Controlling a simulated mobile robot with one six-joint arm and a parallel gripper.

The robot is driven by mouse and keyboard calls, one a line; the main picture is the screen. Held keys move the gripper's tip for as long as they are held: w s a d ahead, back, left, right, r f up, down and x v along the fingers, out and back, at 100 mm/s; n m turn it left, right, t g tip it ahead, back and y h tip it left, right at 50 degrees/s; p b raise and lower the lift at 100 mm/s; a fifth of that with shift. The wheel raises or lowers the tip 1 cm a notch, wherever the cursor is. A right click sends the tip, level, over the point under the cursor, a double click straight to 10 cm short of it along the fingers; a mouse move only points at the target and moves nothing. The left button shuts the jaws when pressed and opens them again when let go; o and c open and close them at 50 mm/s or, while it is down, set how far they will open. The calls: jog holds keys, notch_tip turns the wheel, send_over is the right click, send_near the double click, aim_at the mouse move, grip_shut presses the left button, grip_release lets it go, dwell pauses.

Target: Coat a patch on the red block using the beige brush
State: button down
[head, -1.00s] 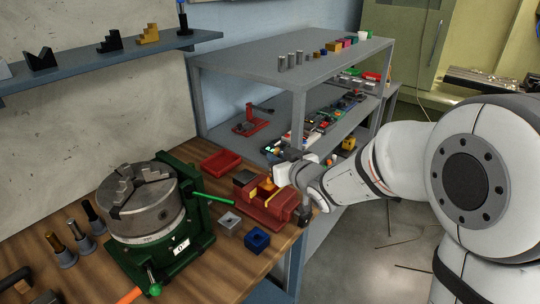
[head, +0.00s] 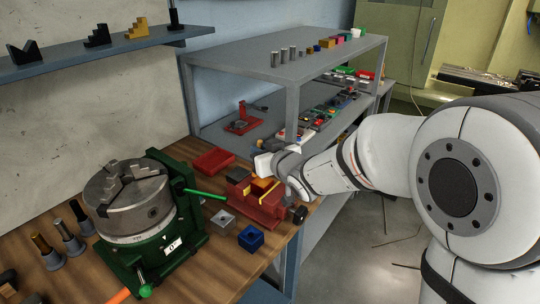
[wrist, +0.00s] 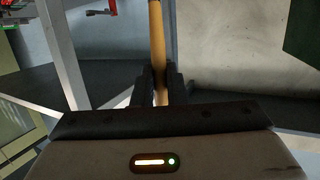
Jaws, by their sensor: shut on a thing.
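A tan, rod-like handle, seemingly the beige brush (wrist: 157,45), stands between the two dark fingers of my gripper (wrist: 160,88) in the wrist view. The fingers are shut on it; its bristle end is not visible. In the head view my gripper's white body (head: 264,164) is just above and behind a red vise-like block (head: 268,207) at the bench's right edge. This block has yellow and orange parts on top. I cannot tell whether the brush touches it, or whether a separate red block sits in it.
A green-framed chuck (head: 128,195) stands left of the red vise. A red tray (head: 214,160), a grey block (head: 222,218) and a blue block (head: 251,237) lie around it. A grey shelf unit (head: 240,77) with several small parts rises behind.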

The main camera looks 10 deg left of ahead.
aim_at(261, 142)
notch_tip(261, 142, up, 4)
jog(key=p, duration=0.2)
jog(key=shift+p, duration=0.3)
jog(key=shift+w+r+p, duration=0.2)
jog(key=shift+r+p, duration=0.4)
jog(key=shift+r, duration=0.1)
jog(key=shift+s+r+p, duration=0.1)
jog(key=shift+r+p, duration=0.85)
jog(key=shift+r, duration=0.45)
